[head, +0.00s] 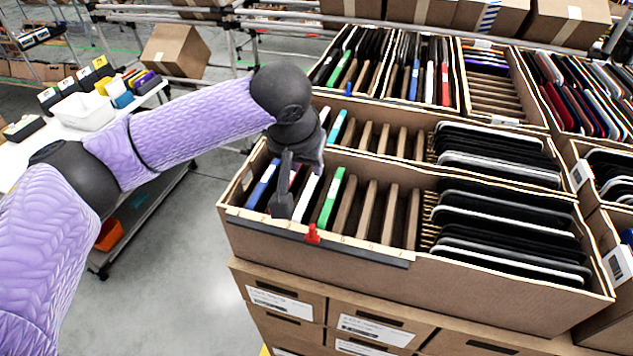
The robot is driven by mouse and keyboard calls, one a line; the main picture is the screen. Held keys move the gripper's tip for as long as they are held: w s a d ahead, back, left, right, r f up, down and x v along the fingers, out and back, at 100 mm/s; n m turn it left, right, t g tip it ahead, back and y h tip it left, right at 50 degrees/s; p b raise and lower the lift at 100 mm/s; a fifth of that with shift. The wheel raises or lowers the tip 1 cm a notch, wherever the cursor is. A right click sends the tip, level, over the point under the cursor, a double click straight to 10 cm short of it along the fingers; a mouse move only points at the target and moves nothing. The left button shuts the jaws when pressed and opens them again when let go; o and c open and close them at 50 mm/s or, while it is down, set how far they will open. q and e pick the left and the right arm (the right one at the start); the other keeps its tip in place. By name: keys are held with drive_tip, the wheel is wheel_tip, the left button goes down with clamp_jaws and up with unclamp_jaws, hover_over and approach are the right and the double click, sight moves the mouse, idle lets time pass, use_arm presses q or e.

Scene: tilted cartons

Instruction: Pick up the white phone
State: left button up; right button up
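The white phone (307,198) stands on edge in a slot at the left end of the front carton (330,254). A green phone (331,197) stands just to its right and a blue phone (262,184) farther left. A red item (294,177) shows partly behind my gripper. My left gripper (284,205) points down into this row, immediately left of the white phone. Its dark fingers overlap in this view, so I cannot tell their gap or whether they touch the phone. My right gripper is out of view.
Wooden dividers (367,208) leave empty slots right of the green phone, and black devices (510,232) fill the carton's right part. A red clip (312,234) sits on the front rim. More cartons of devices stand behind. A white table (30,158) is at left.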

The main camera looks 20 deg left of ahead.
sight(309, 189)
use_arm(q)
drive_tip(key=x, duration=0.3)
drive_tip(key=b+x, duration=0.1)
drive_tip(key=x, duration=0.4)
drive_tip(key=shift+s+a+f+b, duration=0.15)
drive_tip(key=shift+s+f+b, duration=0.15)
drive_tip(key=shift+f, duration=0.25)
drive_tip(key=shift+r, duration=0.1)
clamp_jaws()
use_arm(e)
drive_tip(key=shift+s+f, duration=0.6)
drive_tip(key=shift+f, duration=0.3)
